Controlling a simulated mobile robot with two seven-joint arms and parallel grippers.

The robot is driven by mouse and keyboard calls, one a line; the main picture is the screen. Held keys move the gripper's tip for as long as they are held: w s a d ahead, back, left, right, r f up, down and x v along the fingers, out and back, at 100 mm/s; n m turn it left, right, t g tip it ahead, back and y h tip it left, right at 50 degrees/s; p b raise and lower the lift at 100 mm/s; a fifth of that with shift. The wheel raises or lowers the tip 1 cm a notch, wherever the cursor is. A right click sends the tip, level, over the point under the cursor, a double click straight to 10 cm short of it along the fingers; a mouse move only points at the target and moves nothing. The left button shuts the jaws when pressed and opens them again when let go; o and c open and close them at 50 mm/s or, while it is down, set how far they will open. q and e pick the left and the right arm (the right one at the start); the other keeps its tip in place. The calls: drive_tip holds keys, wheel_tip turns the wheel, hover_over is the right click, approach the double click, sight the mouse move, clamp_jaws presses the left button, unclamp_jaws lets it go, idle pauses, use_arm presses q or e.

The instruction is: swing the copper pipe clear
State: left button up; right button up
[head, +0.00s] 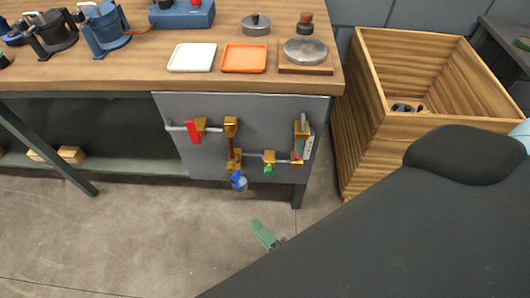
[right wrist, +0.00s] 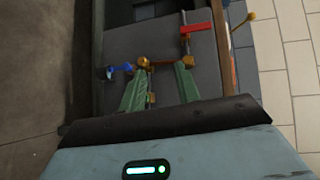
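A short copper pipe (head: 232,142) stands upright on the grey panel (head: 270,110) under the bench, between a brass fitting at its top and one at its bottom. It also shows, lying crosswise, in the right wrist view (right wrist: 166,64). A red handle (head: 193,132) is left of it, a blue handle (head: 239,180) below it and a green handle (head: 268,169) to its right. My right gripper (right wrist: 160,78) is open and empty, its two green fingers spread towards the pipe. In the head view a green finger (head: 263,234) shows below the panel. My left gripper is not in view.
The wooden bench top (head: 140,62) overhangs the panel and carries a white tray (head: 192,57), an orange tray (head: 243,58) and several tools. A wooden crate (head: 365,130) stands to the right. My dark arm covers the lower right. The floor before the panel is clear.

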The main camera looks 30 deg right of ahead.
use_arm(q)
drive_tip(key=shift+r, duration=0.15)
use_arm(e)
drive_tip(key=shift+s, duration=0.25)
drive_tip(key=shift+w+d+f, duration=0.15)
drive_tip(key=shift+w+f, duration=0.1)
drive_tip(key=shift+f, duration=0.05)
drive_tip(key=c, duration=0.4)
drive_tip(key=shift+m+t+h, duration=0.4)
drive_tip(key=shift+h, duration=0.2)
drive_tip(key=w+d+f+b, duration=0.4)
drive_tip(key=w+b, duration=0.1)
drive_tip(key=shift+f, duration=0.25)
clamp_jaws()
use_arm(q)
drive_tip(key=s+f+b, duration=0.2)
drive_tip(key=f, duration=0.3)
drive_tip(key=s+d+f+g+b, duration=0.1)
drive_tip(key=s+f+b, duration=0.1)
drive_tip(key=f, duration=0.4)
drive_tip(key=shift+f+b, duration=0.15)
drive_tip(key=shift+b, duration=0.7)
use_arm(e)
drive_tip(key=w+d+f+m+t+h, duration=0.1)
drive_tip(key=w+d+f, duration=0.1)
drive_tip(key=w+d, duration=0.4)
drive_tip(key=shift+w+f+m+h, duration=0.3)
drive_tip(key=shift+w+m+h, duration=0.1)
drive_tip(key=shift+w, duration=0.5)
